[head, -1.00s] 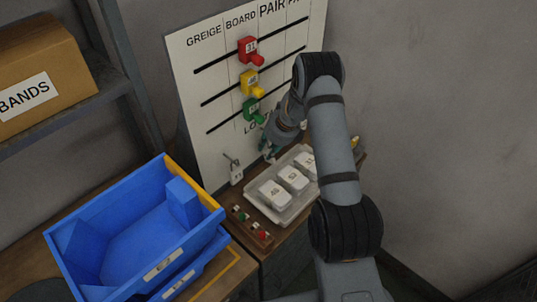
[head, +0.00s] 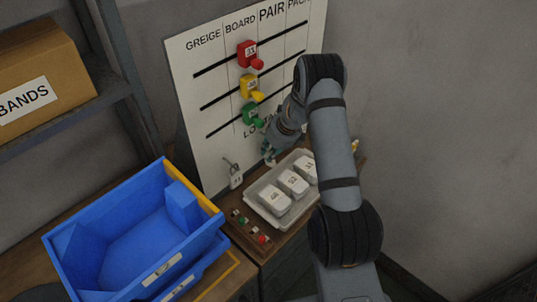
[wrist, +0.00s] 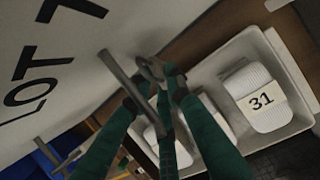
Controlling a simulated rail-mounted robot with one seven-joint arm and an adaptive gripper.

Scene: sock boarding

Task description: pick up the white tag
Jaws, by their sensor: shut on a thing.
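My gripper (wrist: 165,80) has green fingers, and their tips are closed together on a grey metal ring (wrist: 150,68) beside a grey peg (wrist: 125,75) of the board. The fingers hide what hangs below this ring, so I cannot tell whether a white tag is there. In the head view my gripper (head: 269,158) is low at the board's right side, above the far end of the tray. A small white tag (head: 236,180) hangs from another hook at the board's lower left, apart from my gripper.
A pale tray (head: 258,211) with white numbered bundles (head: 293,183) lies just below my gripper. The white board (head: 196,100) stands close on its left, with red, yellow and green pegs. A button box (head: 250,231) and a blue bin (head: 75,230) are further left.

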